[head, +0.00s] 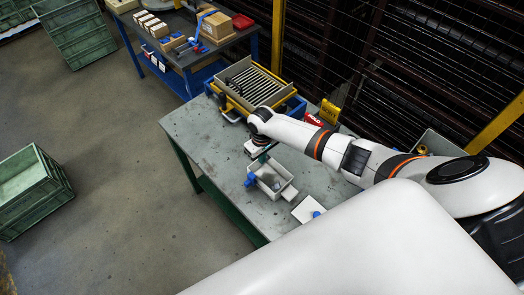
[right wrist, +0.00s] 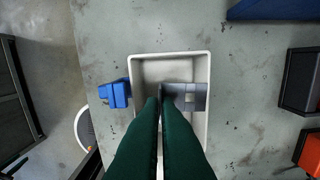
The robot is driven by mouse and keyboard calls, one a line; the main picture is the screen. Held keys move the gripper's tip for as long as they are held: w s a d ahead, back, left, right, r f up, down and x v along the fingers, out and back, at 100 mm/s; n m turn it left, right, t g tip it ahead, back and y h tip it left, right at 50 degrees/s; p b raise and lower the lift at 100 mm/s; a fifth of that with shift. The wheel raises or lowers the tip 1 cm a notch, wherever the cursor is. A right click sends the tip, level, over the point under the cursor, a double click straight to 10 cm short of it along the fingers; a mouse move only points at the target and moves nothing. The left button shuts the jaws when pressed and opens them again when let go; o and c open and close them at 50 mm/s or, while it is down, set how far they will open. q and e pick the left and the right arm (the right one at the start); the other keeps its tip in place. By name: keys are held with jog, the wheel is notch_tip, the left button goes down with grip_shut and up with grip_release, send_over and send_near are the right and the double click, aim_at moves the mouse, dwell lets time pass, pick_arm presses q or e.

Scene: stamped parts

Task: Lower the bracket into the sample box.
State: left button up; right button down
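The sample box (head: 277,187) is a pale open box on the green-grey table, below my right gripper (head: 262,158) in the head view. In the right wrist view the box (right wrist: 204,70) shows from above, with the two green fingers of my right gripper (right wrist: 160,97) over it. The fingers are nearly together. The bracket (right wrist: 188,97), a grey metal piece, reaches from the fingertips toward the box's right wall. It appears held between them and lies within the box outline; its height above the floor is unclear. My left gripper is not in view.
A blue part (right wrist: 115,94) stands at the box's left side. A yellow-framed rack of plates (head: 250,85) stands at the table's back. Red and dark bins (head: 314,120) are to its right. The table's left part is clear.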

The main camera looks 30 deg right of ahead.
aim_at(262, 178)
jog(key=shift+f, duration=0.1)
jog(key=shift+f+b, duration=0.85)
jog(key=shift+f, duration=0.25)
jog(key=shift+f+b, duration=1.45)
jog(key=shift+f, duration=0.5)
jog(key=shift+f+b, duration=2.05)
jog(key=shift+f, duration=0.45)
jog(key=c, duration=1.6)
grip_release()
notch_tip(262, 178, up, 12)
jog(key=shift+r, duration=0.1)
